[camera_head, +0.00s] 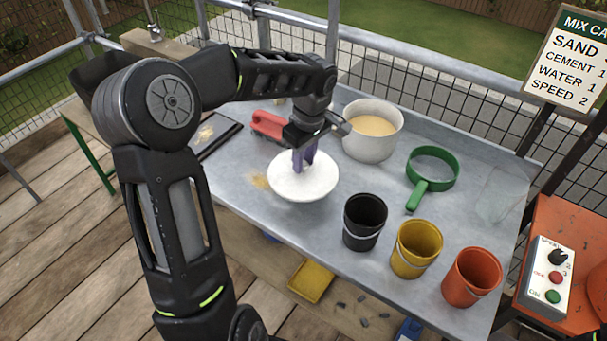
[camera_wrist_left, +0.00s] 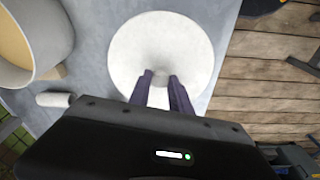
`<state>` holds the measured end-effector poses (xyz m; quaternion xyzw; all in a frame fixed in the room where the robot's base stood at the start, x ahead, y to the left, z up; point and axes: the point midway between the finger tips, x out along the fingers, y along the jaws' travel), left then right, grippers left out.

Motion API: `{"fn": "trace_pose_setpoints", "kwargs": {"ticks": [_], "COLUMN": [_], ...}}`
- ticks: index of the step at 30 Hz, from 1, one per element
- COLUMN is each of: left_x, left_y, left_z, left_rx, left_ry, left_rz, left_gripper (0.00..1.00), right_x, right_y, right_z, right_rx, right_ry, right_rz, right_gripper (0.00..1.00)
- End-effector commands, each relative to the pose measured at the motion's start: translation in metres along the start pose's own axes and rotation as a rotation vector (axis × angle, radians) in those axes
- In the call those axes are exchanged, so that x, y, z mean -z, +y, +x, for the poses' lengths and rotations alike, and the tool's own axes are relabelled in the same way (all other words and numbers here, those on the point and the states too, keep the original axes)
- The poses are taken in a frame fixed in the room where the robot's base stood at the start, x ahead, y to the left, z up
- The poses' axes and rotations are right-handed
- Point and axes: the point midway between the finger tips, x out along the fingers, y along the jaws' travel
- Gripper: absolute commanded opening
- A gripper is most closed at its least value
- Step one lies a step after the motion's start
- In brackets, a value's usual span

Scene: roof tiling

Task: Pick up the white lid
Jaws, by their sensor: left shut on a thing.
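The white lid (camera_head: 303,186) is a round disc over the grey metal table, left of the white pot. My left gripper (camera_head: 304,165) comes down on it from above, with its purple fingers shut on the knob at the lid's middle. In the left wrist view the lid (camera_wrist_left: 188,40) fills the centre, and the fingers of my left gripper (camera_wrist_left: 160,84) close on the knob from both sides. I cannot tell whether the lid touches the table or hangs just above it. My right gripper is not in view.
A white pot (camera_head: 372,143) of sand-coloured material stands behind the lid. A green sieve (camera_head: 432,170) lies to the right. Black (camera_head: 364,222), yellow (camera_head: 416,249) and orange (camera_head: 471,277) buckets line the front edge. A red-handled tool (camera_head: 268,124) lies behind left. A control box (camera_head: 545,277) is far right.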

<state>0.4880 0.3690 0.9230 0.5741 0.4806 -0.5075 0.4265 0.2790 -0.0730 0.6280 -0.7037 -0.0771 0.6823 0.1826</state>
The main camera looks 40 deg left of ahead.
Motion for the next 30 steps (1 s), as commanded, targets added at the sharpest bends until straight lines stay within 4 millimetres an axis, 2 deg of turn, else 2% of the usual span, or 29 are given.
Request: {"fn": "trace_pose_setpoints", "kwargs": {"ticks": [3, 7, 30], "left_x": [0.003, 0.003, 0.004], "left_y": [0.0, -0.001, -0.001], "left_z": [-0.018, -0.028, -0.029], "left_rx": [-0.001, 0.002, 0.002], "left_ry": [0.002, -0.001, -0.001], "left_rz": [-0.001, -0.001, 0.0], "left_gripper": [0.0, 0.0, 0.0], "right_x": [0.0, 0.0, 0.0], "right_y": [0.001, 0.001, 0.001], "right_z": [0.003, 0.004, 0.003], "right_rx": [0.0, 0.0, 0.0], "right_ry": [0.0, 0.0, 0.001], "right_rz": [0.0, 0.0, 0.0], "right_gripper": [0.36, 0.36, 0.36]}}
